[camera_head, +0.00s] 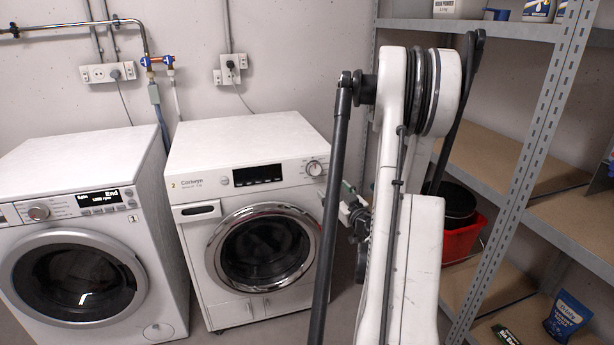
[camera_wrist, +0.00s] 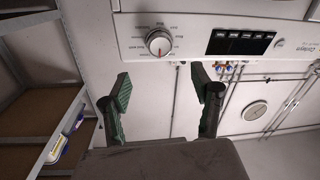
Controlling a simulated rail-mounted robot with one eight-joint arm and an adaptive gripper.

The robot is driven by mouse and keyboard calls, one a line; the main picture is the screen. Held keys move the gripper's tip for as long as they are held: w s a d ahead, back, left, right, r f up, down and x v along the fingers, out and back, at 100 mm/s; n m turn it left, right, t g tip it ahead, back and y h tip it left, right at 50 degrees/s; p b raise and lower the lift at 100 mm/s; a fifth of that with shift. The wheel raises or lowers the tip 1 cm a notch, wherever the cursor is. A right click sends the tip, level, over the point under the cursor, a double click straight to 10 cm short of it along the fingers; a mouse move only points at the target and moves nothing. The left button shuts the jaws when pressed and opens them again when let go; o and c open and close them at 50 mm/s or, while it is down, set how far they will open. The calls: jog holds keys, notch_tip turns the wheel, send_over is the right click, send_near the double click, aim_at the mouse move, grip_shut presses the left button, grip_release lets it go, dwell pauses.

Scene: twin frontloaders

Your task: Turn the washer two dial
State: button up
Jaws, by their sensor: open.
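Washer two (camera_head: 184,223) is the right-hand white frontloader, marked 2, with a round chrome-rimmed door. Its silver dial (camera_head: 315,168) is at the right end of the control panel, beside a dark display. In the wrist view, which is upside down, the dial (camera_wrist: 159,42) is at the upper middle, with a red mark on its lower edge and printed labels around it. My gripper (camera_wrist: 160,82) is open, its two green-tipped fingers apart and empty, with the dial beyond the gap and not touched. In the head view my gripper (camera_head: 347,200) is partly hidden behind my arm, right of washer two.
Washer one (camera_head: 150,190), with a lit display reading End, stands left of washer two. A grey metal shelf (camera_head: 545,120) rises close on the right of my arm. Pipes and sockets (camera_head: 108,72) line the back wall.

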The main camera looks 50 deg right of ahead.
aim_at(317, 171)
jog(key=x, duration=1.3)
jog(key=shift+w+d+r+b, duration=0.1)
jog(key=shift+w+d+b, duration=0.15)
jog(key=shift+b, duration=0.1)
jog(key=c, duration=1.1)
jog(key=shift+c, duration=0.2)
jog(key=n, duration=0.4)
jog(key=shift+s+d+y+b, duration=0.1)
jog(key=shift+y+b, duration=0.2)
jog(key=shift+b, duration=0.05)
jog(key=shift+r+n+y, duration=0.1)
jog(key=shift+n+y, duration=0.3)
jog(key=shift+n, duration=1.5)
